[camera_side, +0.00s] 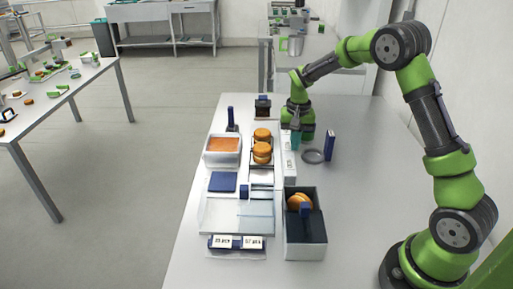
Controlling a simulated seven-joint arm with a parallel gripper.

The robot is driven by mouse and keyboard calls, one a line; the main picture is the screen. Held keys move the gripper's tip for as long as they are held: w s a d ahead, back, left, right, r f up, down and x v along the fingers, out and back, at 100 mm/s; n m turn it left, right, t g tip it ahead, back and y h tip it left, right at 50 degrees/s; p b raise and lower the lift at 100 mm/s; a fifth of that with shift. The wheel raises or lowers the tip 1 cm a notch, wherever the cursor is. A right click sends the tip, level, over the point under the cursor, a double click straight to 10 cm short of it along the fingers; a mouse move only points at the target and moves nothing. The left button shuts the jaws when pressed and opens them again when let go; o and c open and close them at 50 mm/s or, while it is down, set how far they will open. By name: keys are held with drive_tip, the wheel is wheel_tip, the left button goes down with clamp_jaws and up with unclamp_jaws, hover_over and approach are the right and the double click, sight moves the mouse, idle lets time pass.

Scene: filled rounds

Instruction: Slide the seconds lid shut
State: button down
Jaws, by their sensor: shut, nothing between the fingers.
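A dark grey box (287,236) stands at the front right of the work area and looks like the seconds box. Orange rounds (299,201) show in its open back part. A dark flat panel (306,230), apparently the lid, covers the front part, with a blue upright tab (305,211) near the rounds. I cannot read any label on it. My gripper (295,140) is at the back, well behind the box and apart from it. It points down, shut and empty. Its fingertips are small and partly hidden.
A white tub (208,158) with orange filling and a lane of stacked orange rounds (262,150) stand left of my gripper. A grey ring (313,156) and a blue block (329,145) are to its right. A clear tray (220,215) lies left of the box. The table's right side is clear.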

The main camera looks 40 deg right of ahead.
drive_tip(key=shift+w+d, duration=3.1)
drive_tip(key=shift+d, duration=0.05)
drive_tip(key=c, duration=1.8)
unclamp_jaws()
drive_tip(key=o, duration=1.8)
drive_tip(key=shift+c, duration=0.2)
wheel_tip(320, 180, up, 7)
